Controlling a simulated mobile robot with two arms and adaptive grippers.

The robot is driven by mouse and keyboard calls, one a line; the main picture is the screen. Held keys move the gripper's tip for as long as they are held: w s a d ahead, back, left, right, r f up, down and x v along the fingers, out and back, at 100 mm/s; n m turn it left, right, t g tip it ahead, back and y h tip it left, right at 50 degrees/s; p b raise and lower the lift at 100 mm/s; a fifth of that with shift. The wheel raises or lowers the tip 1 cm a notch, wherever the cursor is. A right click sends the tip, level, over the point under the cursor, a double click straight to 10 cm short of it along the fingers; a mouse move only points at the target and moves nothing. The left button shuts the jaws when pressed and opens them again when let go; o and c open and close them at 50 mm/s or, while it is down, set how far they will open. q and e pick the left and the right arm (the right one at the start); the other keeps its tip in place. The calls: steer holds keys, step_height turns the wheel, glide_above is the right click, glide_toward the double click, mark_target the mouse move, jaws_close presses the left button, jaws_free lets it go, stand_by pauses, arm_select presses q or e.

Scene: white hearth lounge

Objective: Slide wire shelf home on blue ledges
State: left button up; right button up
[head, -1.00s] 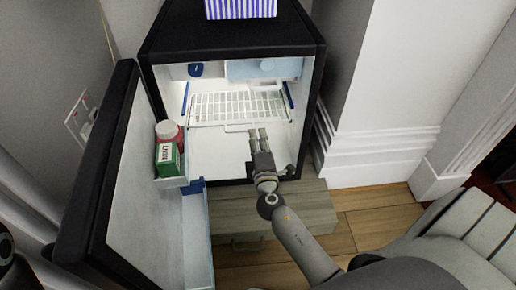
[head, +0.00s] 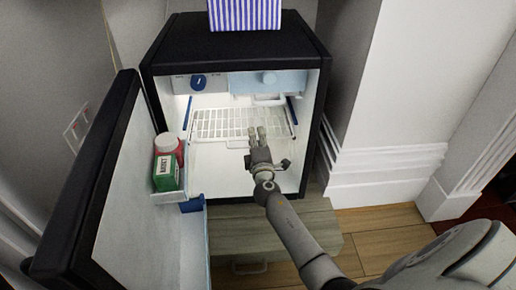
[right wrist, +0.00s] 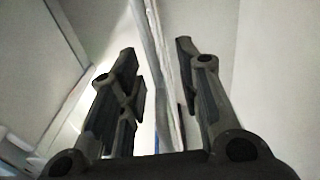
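The white wire shelf (head: 222,122) sits inside the open small fridge, between a left blue ledge (head: 188,113) and a right blue ledge (head: 292,109). My right gripper (head: 257,132) is at the front of the shelf, right of its middle, and its fingertips overlap the front edge in the head view. In the right wrist view, the gripper's fingers (right wrist: 160,80) stand apart, with pale rod-like lines (right wrist: 158,65) between them. Contact with the shelf cannot be told. How the shelf's sides meet the ledges is too small to tell. My left gripper is not in view.
The black fridge (head: 230,42) stands on a wooden drawer unit (head: 255,232), with a striped box (head: 245,14) on top. Its door (head: 125,190) is swung open at left, holding a green carton (head: 166,173) and a red bottle with a white cap (head: 167,143).

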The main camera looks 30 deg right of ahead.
steer(key=shift+w+d, duration=0.15)
steer(key=shift+w, duration=0.15)
steer(key=shift+c, duration=0.2)
jaws_close()
steer(key=shift+r, duration=0.1)
